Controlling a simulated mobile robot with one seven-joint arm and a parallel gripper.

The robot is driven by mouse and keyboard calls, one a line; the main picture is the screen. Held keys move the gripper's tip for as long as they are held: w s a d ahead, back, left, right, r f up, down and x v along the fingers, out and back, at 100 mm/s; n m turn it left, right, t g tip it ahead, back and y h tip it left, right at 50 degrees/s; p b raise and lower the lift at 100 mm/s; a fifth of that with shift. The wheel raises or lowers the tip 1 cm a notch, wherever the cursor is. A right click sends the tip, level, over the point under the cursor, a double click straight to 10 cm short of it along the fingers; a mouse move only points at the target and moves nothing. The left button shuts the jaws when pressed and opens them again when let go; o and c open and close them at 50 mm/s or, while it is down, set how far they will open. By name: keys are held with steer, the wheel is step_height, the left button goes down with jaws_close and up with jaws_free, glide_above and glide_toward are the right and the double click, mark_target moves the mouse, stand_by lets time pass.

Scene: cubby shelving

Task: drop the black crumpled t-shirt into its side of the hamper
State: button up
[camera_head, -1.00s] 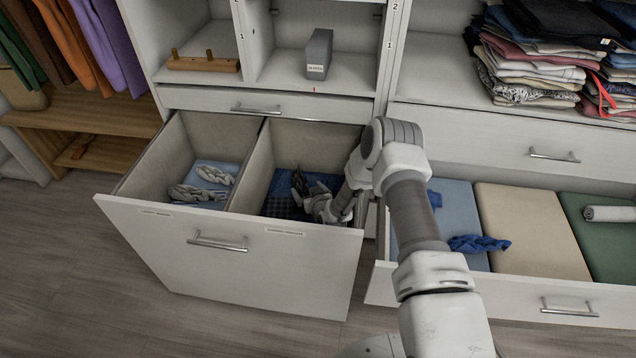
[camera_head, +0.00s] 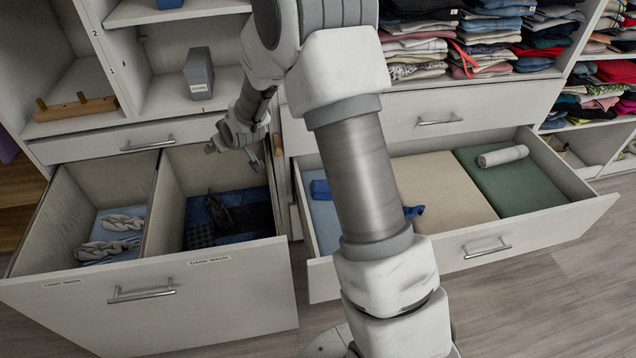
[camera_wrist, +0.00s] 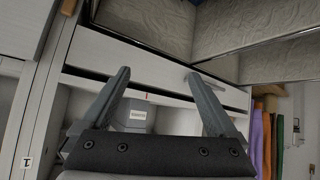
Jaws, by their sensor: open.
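The hamper (camera_head: 215,280) is a pulled-out white drawer with two lined compartments, and its front labels appear to read light wash at left and dark wash at right. A dark crumpled cloth (camera_head: 219,210), which looks like the black t-shirt, lies in the right compartment on folded dark blue fabric. My gripper (camera_head: 232,152) is above the back of that compartment, apart from the cloth. In the wrist view my gripper (camera_wrist: 158,78) has its fingers spread with nothing between them. The hamper's lining (camera_wrist: 210,35) shows there at the top.
The left compartment holds grey twisted cloths (camera_head: 112,238). An open drawer (camera_head: 500,235) at right holds folded blue, beige and green fabric, a white roll (camera_head: 503,155) and a blue crumpled cloth (camera_head: 413,212). A grey box (camera_head: 199,73) stands in a cubby above.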

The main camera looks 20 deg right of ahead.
steer(key=s+d+r+m+g+h, duration=0.1)
steer(key=s+d+r, duration=0.2)
steer(key=s+r, duration=0.5)
steer(key=s+d+r+m+g+h, duration=0.1)
steer(key=s+d+r, duration=0.2)
steer(key=s+r, duration=0.55)
steer(key=s+d+r+m+g, duration=0.1)
steer(key=s, duration=1)
steer(key=s+d+r+g, duration=0.1)
steer(key=s, duration=1)
steer(key=shift+s+d+r+m, duration=0.2)
steer(key=shift+s+d+m, duration=0.1)
steer(key=shift+s+m, duration=0.1)
